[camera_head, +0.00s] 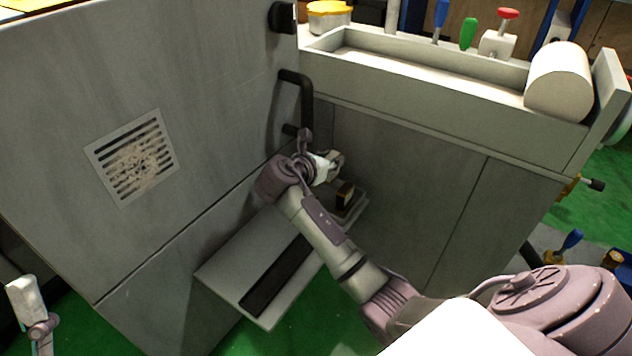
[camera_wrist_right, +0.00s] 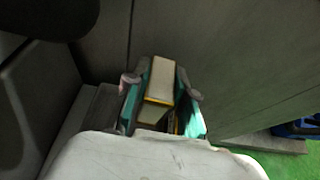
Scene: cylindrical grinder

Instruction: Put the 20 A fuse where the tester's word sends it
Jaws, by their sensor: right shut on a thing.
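My right gripper (camera_head: 337,160) is low in front of the grey machine, near the inner corner. In the right wrist view its teal-padded fingers (camera_wrist_right: 161,97) are on either side of a cream block with yellow edges (camera_wrist_right: 160,77), and they are shut on it. No marking on the block is readable, so I cannot tell whether it is the 20 A fuse. In the head view a small dark block with a tan face (camera_head: 345,193) shows just below the gripper, over a small grey ledge (camera_head: 357,207). My left gripper (camera_head: 42,330) is partly in view at the lower left. No tester word is readable.
A grey step with a black strip (camera_head: 272,280) juts out at the left of my right arm. A black handle (camera_head: 303,95) stands close above the gripper. A vent (camera_head: 133,155) is in the left panel. A trough (camera_head: 420,68) runs above. Green floor (camera_head: 105,325) is clear below.

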